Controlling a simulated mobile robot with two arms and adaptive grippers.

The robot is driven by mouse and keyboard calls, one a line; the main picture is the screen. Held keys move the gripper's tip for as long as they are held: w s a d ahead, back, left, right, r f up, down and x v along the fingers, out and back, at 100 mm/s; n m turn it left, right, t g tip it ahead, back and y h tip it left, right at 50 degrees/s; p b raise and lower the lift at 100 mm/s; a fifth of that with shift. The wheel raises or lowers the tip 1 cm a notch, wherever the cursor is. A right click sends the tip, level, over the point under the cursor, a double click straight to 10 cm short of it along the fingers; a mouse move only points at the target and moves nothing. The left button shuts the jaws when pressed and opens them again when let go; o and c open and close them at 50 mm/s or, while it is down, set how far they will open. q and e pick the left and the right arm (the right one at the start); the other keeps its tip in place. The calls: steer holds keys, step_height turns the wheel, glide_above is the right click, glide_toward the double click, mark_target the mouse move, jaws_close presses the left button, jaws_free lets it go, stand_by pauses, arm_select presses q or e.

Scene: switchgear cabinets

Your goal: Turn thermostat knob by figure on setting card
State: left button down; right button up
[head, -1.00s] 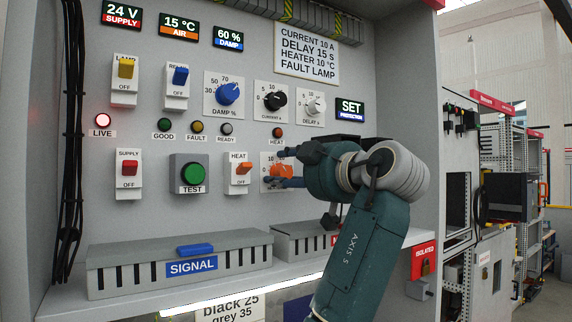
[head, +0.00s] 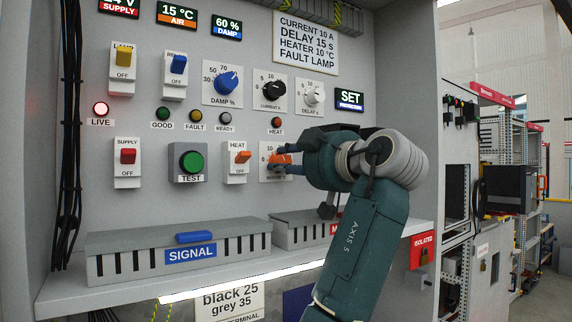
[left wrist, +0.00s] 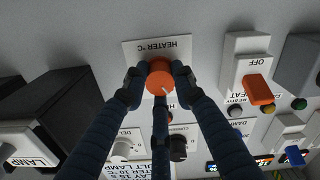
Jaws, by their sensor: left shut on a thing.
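The orange thermostat knob (head: 278,160) sits on a white plate (head: 268,174) low on the panel; the plate reads "HEATER °C" in the left wrist view (left wrist: 161,50). My left gripper (head: 284,160) is shut on this knob, with its dark fingers around the rim. In the left wrist view the knob's round face (left wrist: 159,77) shows between the fingertips, with a white pointer line near its edge. The fingers hide part of the dial's scale. The setting card (head: 306,42) at the top reads current 10 A, delay 15 S, heater 10 °C, fault lamp. My right gripper is not in view.
An orange HEAT switch (head: 236,162) stands just left of the knob. The CURRENT (head: 271,92) and DELAY (head: 312,94) knobs are above it. The HEAT lamp (head: 276,122) is dark. A SIGNAL duct (head: 180,250) and shelf lie below.

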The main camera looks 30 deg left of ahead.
arm_select(q)
steer(key=c, duration=1.4)
jaws_free()
steer(key=shift+s+r, duration=0.1)
steer(key=shift+r, duration=0.1)
steer(key=shift+c, duration=0.2)
steer(key=v, duration=1.2)
steer(key=shift+s+f, duration=0.1)
